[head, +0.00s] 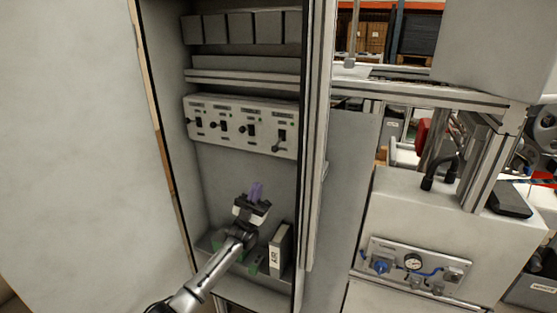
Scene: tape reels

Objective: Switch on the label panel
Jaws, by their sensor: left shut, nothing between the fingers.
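A pale switch panel (230,140) runs across the inside of an open grey cabinet. It carries several black lever switches, each under a small label too small to read, so I cannot tell which one is the label panel's. The rightmost lever (276,147) hangs low. The other levers, such as the left one (188,122), have their knobs out to the left; their on or off state is unclear. My left gripper (256,190), with purple fingertips, is shut and empty inside the cabinet. It appears below the right half of the panel, apart from the levers. My right gripper is out of view.
Grey boxes (228,28) line the upper shelf. A binder (280,249) and green items (256,262) stand at the cabinet's bottom, close to my left arm. The cabinet's right frame (318,130) bounds the opening. A machine with a gauge (413,262) stands to the right.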

